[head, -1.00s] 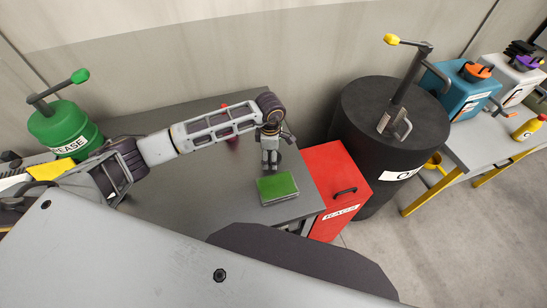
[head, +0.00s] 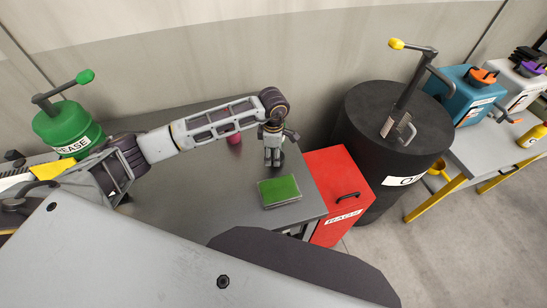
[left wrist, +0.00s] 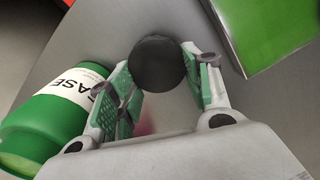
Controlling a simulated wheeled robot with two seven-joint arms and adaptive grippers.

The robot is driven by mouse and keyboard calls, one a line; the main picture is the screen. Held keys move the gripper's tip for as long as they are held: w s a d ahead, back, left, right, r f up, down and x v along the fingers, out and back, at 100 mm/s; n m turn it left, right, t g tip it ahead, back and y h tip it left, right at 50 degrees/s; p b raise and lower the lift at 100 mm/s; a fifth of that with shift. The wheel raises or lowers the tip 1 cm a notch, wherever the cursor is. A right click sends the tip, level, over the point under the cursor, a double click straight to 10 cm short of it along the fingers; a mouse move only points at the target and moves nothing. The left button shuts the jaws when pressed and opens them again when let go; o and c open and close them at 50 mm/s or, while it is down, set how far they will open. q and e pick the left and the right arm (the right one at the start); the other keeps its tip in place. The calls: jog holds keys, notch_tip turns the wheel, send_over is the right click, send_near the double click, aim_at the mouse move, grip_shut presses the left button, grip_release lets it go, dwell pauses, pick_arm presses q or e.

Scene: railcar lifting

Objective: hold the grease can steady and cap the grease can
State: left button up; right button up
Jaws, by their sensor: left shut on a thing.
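The green grease can (head: 66,125) stands upright at the far left of the table, with a white label and a crank-like handle with a green knob on top. A green can with a label ending in "EASE" (left wrist: 48,122) also fills the lower left of the left wrist view. My left gripper (head: 272,160) points down above the table's right part, well apart from the can. In the left wrist view its fingers (left wrist: 157,80) are shut on a round black piece (left wrist: 157,62), which looks like a cap. My right gripper is not in view.
A green-topped block (head: 280,191) lies just in front of the left gripper. A pinkish-red object (head: 233,137) is partly behind my forearm. A red bin (head: 338,172) and large black drum (head: 385,140) stand right of the table (head: 190,210). A second table (head: 490,145) holds coloured canisters.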

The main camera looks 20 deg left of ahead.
pick_arm(q)
notch_tip(320, 180, up, 7)
jog(key=shift+r+b, duration=0.2)
jog(key=shift+b, duration=0.5)
dwell(0.3)
jog(key=shift+m, duration=0.3)
